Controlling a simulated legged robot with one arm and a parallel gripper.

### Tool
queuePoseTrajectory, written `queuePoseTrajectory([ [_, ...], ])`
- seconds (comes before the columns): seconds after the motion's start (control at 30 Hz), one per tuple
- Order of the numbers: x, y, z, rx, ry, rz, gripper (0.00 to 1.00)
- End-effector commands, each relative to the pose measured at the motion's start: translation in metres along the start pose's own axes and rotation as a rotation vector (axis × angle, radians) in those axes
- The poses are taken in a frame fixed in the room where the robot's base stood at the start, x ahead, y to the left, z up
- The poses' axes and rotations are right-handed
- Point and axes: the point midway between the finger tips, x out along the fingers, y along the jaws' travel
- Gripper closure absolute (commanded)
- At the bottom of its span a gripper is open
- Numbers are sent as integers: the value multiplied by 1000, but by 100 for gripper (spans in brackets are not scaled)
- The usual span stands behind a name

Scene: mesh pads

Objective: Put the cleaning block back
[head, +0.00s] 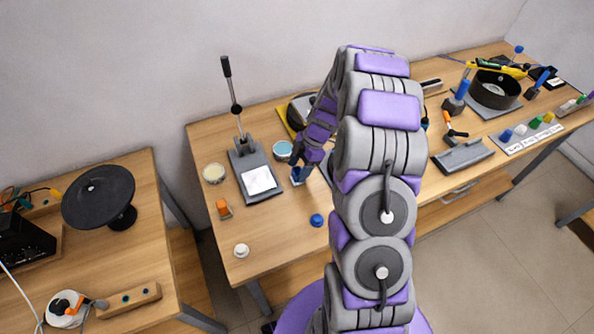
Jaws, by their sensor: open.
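My gripper (299,174) is at the end of my arm, low over the middle table, and is open. I cannot tell for sure which thing is the cleaning block. A small block with an orange top (223,209) stands on the table to the left of the gripper, apart from it. My arm hides part of the table behind and to the right of the gripper.
A grey lever press (247,163) with a white pad stands left of the gripper. Two round tins (283,151) (214,173), a blue knob (317,220) and a white knob (241,251) are on the table. The front left tabletop is mostly clear.

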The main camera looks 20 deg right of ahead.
Motion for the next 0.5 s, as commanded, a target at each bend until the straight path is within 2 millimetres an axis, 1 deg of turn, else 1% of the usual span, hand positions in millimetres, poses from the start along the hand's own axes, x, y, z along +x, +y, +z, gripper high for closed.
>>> queuePoseTrajectory([
  [0.03,-14,2,1,1,-1,7,39],
  [0.3,-67,1,2,1,1,4,39],
  [0.4,-80,1,2,0,1,4,39],
  [0.5,-88,2,2,1,0,4,39],
])
